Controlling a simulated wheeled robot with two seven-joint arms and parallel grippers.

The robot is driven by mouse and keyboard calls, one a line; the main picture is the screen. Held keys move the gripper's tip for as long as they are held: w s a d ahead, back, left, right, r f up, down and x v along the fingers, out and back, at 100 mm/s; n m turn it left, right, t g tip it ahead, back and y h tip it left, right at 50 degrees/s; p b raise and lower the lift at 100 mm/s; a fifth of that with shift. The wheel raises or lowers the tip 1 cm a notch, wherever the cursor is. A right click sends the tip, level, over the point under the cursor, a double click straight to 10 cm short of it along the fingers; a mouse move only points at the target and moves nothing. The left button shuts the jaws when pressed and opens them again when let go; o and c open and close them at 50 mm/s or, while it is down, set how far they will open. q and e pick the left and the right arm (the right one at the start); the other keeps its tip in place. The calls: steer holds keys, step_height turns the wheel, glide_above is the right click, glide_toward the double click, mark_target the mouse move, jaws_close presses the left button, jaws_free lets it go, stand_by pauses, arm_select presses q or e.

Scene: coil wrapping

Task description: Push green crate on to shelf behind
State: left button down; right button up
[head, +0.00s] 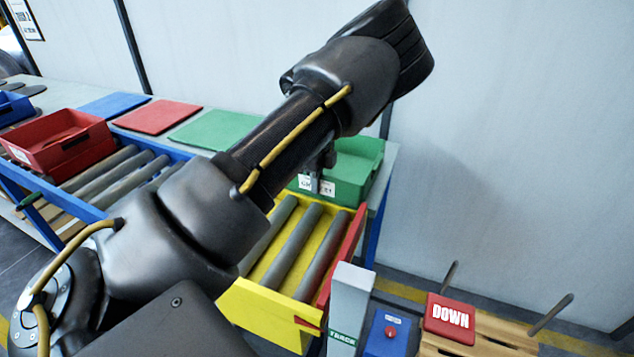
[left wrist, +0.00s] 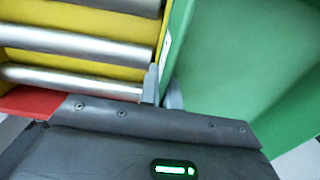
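The green crate (head: 350,170) stands upright at the far end of the roller track, by the back table edge, partly hidden behind my left forearm. Its front wall carries a white label. My left gripper (head: 322,172) reaches down at this wall, mostly hidden by my own arm. In the left wrist view, the fingers (left wrist: 163,90) are close together at the rim, one on each side of the thin wall of the green crate (left wrist: 245,60). They look shut on it. The shelf behind (head: 215,130) carries a green mat, partly covered by my arm. My right gripper is out of view.
A yellow roller cart (head: 262,308) with a red side stands before the crate. A red crate (head: 58,142) sits on rollers at left. Red (head: 158,116) and blue (head: 113,105) mats lie behind. A grey post (head: 350,300) and a red DOWN button (head: 450,318) stand at front right.

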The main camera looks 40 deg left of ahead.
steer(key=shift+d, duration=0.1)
arm_select(q)
steer(key=shift+w+a+r, duration=0.1)
steer(key=shift+w+a, duration=0.2)
steer(key=shift+w, duration=0.05)
steer(key=shift+w+a+p, duration=0.85)
steer(key=shift+w+a, duration=0.6)
steer(key=shift+a, duration=0.05)
steer(key=c, duration=1.5)
jaws_free()
steer(key=shift+c, duration=0.2)
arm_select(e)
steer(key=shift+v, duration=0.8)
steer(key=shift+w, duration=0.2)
arm_select(q)
step_height(320, 180, up, 11)
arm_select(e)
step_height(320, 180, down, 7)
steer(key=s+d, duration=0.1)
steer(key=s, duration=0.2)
